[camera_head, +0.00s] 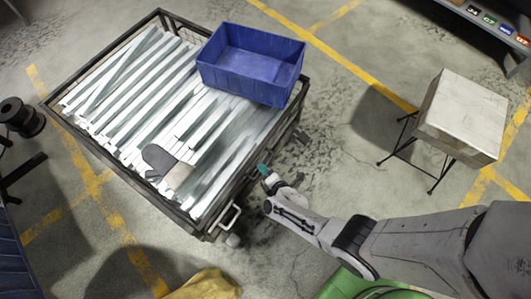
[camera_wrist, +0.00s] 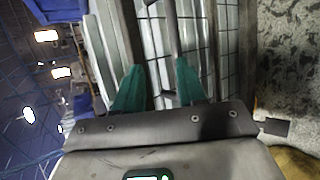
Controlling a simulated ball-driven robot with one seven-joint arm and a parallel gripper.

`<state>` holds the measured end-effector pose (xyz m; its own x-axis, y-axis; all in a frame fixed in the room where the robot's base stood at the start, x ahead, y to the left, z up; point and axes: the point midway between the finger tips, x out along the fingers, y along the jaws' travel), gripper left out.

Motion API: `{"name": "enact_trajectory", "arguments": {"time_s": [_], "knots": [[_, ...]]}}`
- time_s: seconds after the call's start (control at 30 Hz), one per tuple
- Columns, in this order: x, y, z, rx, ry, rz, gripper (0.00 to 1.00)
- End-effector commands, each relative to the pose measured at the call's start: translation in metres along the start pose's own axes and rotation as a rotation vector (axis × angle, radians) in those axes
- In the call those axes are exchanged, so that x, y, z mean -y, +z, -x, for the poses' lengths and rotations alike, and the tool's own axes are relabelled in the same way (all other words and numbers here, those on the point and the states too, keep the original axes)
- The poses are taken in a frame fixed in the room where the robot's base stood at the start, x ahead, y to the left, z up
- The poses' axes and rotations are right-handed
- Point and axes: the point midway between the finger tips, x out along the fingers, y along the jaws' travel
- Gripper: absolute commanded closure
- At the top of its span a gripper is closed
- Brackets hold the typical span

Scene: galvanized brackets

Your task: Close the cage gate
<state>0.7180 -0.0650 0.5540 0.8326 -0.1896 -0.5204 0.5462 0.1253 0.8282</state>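The cage (camera_head: 117,185) is a dark-framed wire trolley full of pale galvanized brackets (camera_head: 135,85). Its mesh side also shows in the wrist view (camera_wrist: 205,50); I cannot tell for sure which panel is the gate, or how far it stands open. A light handle (camera_head: 230,216) sits at the cage's near lower corner. My gripper (camera_head: 263,170) is just right of the cage's right side. In the wrist view my gripper (camera_wrist: 157,68) has its two teal fingers apart, with dark bars of the cage seen beyond the gap. I see nothing held between them.
A blue bin (camera_head: 247,85) rests on the cage's far right corner. A grey-and-tan item (camera_head: 180,177) lies on the brackets. A pale block on a thin-legged stand (camera_head: 463,115) is at right. Yellow cloth (camera_head: 205,285) and a green object (camera_head: 345,285) lie near the bottom.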

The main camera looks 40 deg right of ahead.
Motion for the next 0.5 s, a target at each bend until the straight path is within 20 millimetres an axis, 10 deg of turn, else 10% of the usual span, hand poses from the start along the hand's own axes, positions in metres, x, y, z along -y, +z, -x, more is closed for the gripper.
{"name": "enact_trajectory", "arguments": {"time_s": [0.5], "knots": [[-0.018,-0.002,0.028,-0.001,-0.002,0.001,0.6]]}}
